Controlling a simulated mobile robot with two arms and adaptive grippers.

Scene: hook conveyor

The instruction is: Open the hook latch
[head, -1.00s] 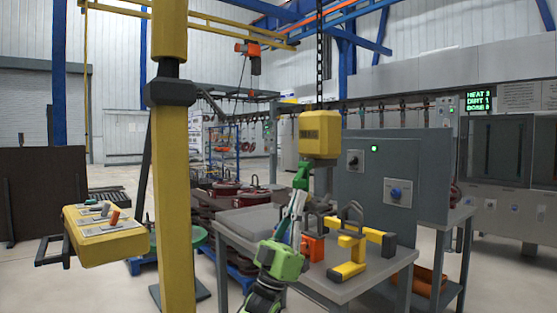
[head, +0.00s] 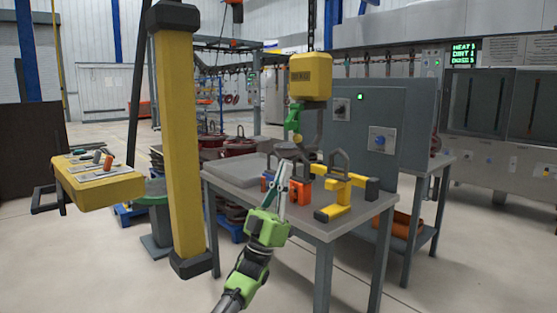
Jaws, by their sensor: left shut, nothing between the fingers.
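My right gripper is not in view.
The grey table (head: 240,181) holds a yellow bracket fixture (head: 345,190) and an orange piece (head: 299,191). A grey control cabinet (head: 355,135) stands behind. The floor in front is clear.

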